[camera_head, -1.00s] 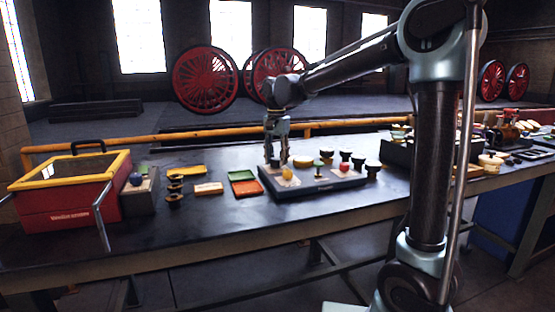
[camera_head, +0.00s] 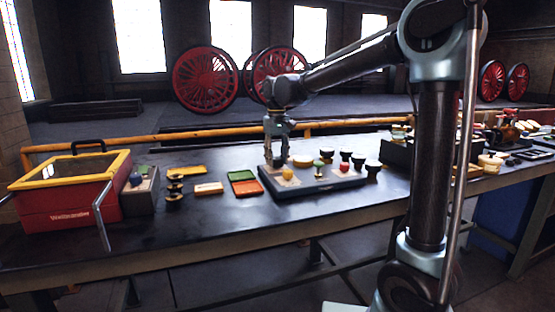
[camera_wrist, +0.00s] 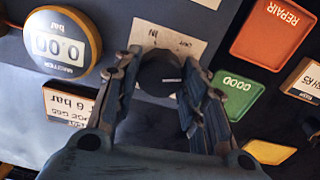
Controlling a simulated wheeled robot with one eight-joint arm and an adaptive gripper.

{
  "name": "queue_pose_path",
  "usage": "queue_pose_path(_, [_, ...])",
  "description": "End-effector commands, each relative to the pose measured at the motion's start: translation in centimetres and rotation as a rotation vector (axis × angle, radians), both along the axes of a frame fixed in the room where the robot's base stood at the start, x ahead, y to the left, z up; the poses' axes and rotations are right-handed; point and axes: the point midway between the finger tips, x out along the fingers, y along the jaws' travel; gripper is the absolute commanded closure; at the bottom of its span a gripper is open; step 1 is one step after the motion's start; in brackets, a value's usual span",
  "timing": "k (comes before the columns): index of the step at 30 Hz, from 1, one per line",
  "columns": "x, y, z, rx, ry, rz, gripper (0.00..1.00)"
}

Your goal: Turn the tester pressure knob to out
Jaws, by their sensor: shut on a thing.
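The tester (camera_head: 325,186) is a dark blue low box on the bench, carrying a round gauge, labels and small parts. In the wrist view, the black pressure knob (camera_wrist: 160,76) stands on the tester's top face with a pale pointer line toward the right. A cream label (camera_wrist: 152,40) lies behind it, its upside-down print too small to read surely. My gripper (camera_wrist: 162,88) has its two fingers on either side of the knob and is shut on it. In the head view my gripper (camera_head: 276,163) reaches down to the tester's left part, and the knob is hidden there.
A yellow-rimmed gauge (camera_wrist: 62,42) marked master reads 0.00 bar. An orange repair tray (camera_wrist: 270,32) and a green good tray (camera_wrist: 238,92) lie beside the tester. A red case (camera_head: 70,205) with a yellow-framed lid stands at the left. The bench front is clear.

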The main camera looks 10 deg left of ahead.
Motion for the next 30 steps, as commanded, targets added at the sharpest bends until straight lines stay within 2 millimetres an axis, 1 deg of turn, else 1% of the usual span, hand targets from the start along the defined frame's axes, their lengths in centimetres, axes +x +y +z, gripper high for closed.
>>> queue_pose_path(1, [0.04,-0.26,-0.05,-0.004,-0.001,0.04,0.85])
queue_pose_path(9, [0.09,-0.32,-0.05,-0.005,0.0,0.293,0.85])
queue_pose_path(18, [0.14,-0.38,-0.06,-0.006,0.0,0.528,0.85])
queue_pose_path(24, [0.19,-0.38,-0.06,-0.006,0.0,0.631,0.85])
queue_pose_path(30, [0.22,-0.38,-0.05,-0.006,-0.001,0.687,0.85])
